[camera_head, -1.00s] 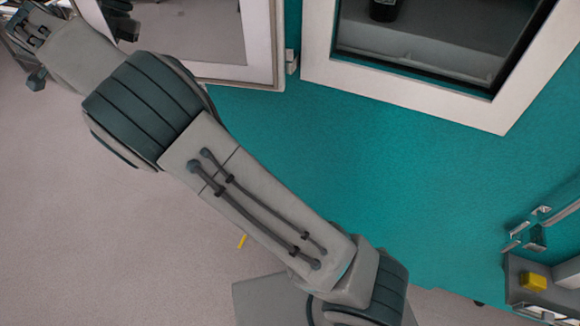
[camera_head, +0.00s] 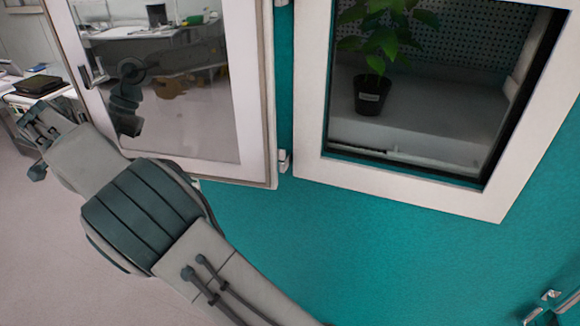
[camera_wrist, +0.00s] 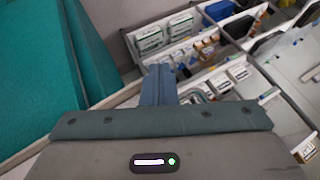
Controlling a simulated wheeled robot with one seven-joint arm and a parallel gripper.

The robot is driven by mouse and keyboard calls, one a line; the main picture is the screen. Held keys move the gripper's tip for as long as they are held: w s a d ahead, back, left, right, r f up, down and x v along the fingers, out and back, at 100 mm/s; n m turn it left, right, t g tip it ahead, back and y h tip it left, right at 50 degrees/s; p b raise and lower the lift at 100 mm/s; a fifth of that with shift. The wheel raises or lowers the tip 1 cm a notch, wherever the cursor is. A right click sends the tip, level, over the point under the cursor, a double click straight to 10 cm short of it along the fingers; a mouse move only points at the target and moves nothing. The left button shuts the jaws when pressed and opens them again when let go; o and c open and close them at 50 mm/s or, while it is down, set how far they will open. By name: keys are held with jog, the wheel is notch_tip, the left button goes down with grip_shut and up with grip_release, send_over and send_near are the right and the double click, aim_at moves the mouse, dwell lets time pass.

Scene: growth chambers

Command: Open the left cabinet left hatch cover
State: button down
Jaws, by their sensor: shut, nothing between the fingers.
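The left hatch cover (camera_head: 245,120), a white-framed glass door, stands swung open to the left of its opening in the head view. Its hinge (camera_head: 284,162) is on its right edge and a dark handle (camera_head: 92,75) is near its left edge. The open hatch frame (camera_head: 400,188) shows a potted plant (camera_head: 372,95) inside. My gripper (camera_head: 36,145) is at the far left, beyond and below the cover's handle side, apparently clear of it. In the wrist view its fingers (camera_wrist: 158,85) are together and hold nothing.
The teal cabinet front (camera_head: 400,260) fills the lower right. A metal handle (camera_head: 550,305) juts out at the bottom right. A bench with a dark item (camera_head: 40,85) is at the far left. The wrist view shows shelves with boxes (camera_wrist: 150,40) and a teal surface (camera_wrist: 90,60).

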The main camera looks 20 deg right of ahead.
jog(key=s+a+r, duration=0.6)
jog(key=a+r, duration=0.1)
jog(key=r, duration=0.1)
jog(key=shift+a, duration=0.15)
dwell(0.4)
